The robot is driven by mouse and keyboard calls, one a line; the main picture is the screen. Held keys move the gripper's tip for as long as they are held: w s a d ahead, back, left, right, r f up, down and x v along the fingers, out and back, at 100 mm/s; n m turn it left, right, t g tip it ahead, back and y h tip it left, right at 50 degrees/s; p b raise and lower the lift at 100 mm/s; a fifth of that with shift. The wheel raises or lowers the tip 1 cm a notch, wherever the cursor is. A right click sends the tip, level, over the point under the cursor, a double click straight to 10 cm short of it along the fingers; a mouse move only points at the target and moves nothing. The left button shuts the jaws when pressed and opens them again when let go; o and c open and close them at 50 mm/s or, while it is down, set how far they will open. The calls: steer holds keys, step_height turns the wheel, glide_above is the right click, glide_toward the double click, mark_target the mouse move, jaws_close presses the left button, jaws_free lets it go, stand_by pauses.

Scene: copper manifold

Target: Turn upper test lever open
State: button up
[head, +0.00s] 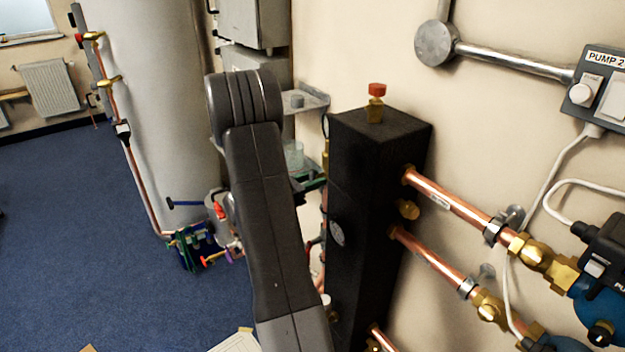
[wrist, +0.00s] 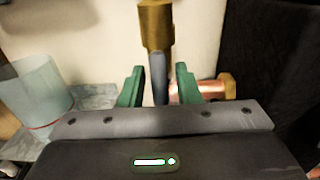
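A dark grey lever (wrist: 160,78) points down from a brass fitting (wrist: 155,25) in the wrist view; it looks like the upper test lever. My gripper (wrist: 158,85) has its two green fingers apart, one on each side of the lever, with a small gap showing on both sides. In the head view a green part of my gripper (head: 314,183) shows beside the black manifold block (head: 365,190). My arm hides most of the gripper there, and the lever cannot be made out.
A glass beaker (wrist: 38,92) stands on a grey shelf (wrist: 88,97) left of my gripper. A copper pipe end with brass (wrist: 215,87) lies behind the right finger. Copper pipes (head: 455,203) run right from the block to blue pumps. Blue floor (head: 80,240) is open at left.

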steer(key=shift+a, duration=0.1)
steer(key=b+v, duration=0.2)
steer(key=v, duration=1.1)
steer(key=shift+s+a, duration=0.2)
steer(key=shift+a, duration=0.05)
steer(key=p+x, duration=0.2)
steer(key=x, duration=1.2)
steer(key=shift+r, duration=0.1)
